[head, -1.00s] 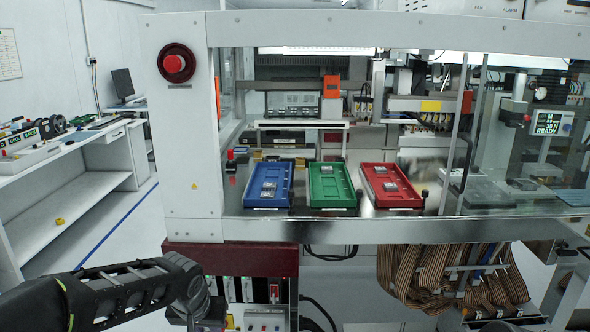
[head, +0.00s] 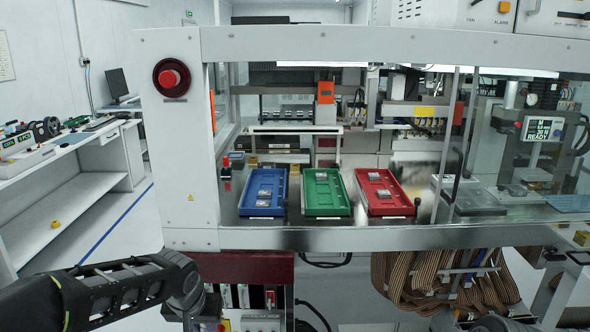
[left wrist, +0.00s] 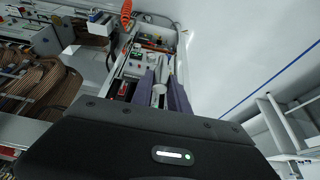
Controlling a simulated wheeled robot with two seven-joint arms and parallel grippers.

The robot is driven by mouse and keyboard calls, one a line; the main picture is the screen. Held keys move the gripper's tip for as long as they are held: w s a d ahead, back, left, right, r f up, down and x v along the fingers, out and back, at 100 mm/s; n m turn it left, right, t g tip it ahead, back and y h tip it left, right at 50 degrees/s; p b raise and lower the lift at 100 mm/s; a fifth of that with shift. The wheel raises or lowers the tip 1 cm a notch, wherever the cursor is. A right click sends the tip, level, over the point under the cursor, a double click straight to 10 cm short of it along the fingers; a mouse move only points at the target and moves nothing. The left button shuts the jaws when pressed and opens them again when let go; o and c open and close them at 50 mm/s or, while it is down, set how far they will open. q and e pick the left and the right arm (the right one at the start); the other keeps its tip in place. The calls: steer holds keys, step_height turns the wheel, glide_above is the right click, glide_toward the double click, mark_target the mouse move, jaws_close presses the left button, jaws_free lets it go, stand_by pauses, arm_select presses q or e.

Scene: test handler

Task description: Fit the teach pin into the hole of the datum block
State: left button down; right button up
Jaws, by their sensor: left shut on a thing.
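In the left wrist view my left gripper (left wrist: 160,76) has its two dark fingers shut on a pale, slim, rod-like thing (left wrist: 159,94), which looks like the teach pin. Its far end is hard to make out. In the head view my left arm comes in at the lower left, in front of the machine and below its deck; the fingers are not clear there. I cannot pick out the datum block or its hole for sure. My right gripper is not in view.
A blue tray (head: 247,203), a green tray (head: 315,208) and a red tray (head: 405,208) stand on the machine deck. A front rail (head: 340,238), left post (head: 180,130) and clear panels frame the opening. A white bench (head: 85,185) is at the left.

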arm_select(q)
steer(key=s+f+b, duration=0.3)
steer(key=f+b, duration=0.1)
steer(key=shift+s+f, duration=0.2)
steer(key=shift+s, duration=0.2)
steer(key=shift+d, duration=0.1)
